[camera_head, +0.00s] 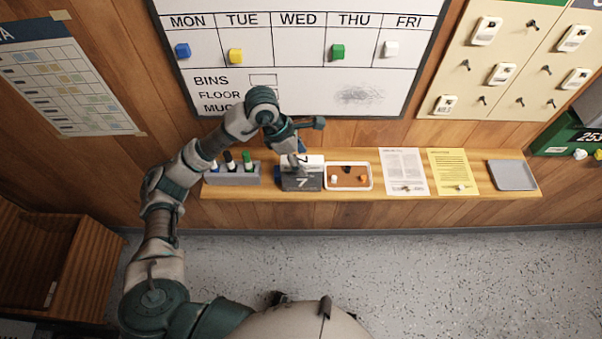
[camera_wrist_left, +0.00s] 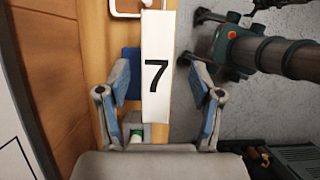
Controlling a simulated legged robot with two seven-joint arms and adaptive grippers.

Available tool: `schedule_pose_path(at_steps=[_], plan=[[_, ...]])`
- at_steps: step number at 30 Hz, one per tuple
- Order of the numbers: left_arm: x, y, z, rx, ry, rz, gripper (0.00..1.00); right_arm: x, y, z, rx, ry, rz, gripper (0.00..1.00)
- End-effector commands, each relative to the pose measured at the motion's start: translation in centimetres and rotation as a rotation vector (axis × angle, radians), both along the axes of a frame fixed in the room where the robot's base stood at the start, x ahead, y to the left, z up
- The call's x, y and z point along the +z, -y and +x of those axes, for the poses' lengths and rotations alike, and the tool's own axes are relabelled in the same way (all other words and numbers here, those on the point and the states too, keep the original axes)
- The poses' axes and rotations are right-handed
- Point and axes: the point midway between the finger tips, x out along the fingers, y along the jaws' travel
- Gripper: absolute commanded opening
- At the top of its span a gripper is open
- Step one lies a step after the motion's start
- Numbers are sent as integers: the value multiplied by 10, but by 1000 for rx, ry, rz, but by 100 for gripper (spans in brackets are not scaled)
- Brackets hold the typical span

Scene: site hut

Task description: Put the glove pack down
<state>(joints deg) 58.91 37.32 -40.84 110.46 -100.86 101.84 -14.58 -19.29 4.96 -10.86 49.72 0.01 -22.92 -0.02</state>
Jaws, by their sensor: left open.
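The glove pack (camera_head: 301,181), a box marked 7, sits on the wooden shelf (camera_head: 450,184) between the marker holder and a white-rimmed tray. Its face with a black 7 (camera_wrist_left: 157,105) shows in the left wrist view, with a blue patch beside it on the wall side. My left gripper (camera_head: 293,152) is just above the pack, pointing down at it. In the left wrist view its fingers (camera_wrist_left: 161,82) are spread wide, one on each side of the pack, with gaps to it. My right gripper does not show.
The grey marker holder (camera_head: 232,177) stands close on the left. The white-rimmed tray (camera_head: 348,188) with small pieces is close on the right. Beyond it lie a white sheet (camera_head: 404,167), a yellow sheet (camera_head: 454,168) and a grey tray (camera_head: 512,176). The whiteboard (camera_head: 300,55) hangs behind.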

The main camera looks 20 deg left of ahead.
Motion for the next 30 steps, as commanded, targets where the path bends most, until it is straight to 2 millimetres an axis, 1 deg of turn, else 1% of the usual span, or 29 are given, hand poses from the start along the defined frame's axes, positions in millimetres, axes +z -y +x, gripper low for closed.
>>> schedule_pose_path(at_steps=[2, 5, 9, 13, 24, 30], plan=[[-4, 1, 0, -1, -1, -1, 66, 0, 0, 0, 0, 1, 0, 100], [-16, 1, 2, 1, -4, -4, 66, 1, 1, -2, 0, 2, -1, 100], [-38, 3, 7, 1, -4, -5, 66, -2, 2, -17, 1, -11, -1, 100], [-52, 7, 8, 2, -2, -6, 66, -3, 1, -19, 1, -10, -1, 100], [-54, 12, 9, 1, 0, -2, 66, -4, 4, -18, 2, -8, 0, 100], [-56, 11, 9, 1, 0, -3, 66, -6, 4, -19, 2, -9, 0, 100]])
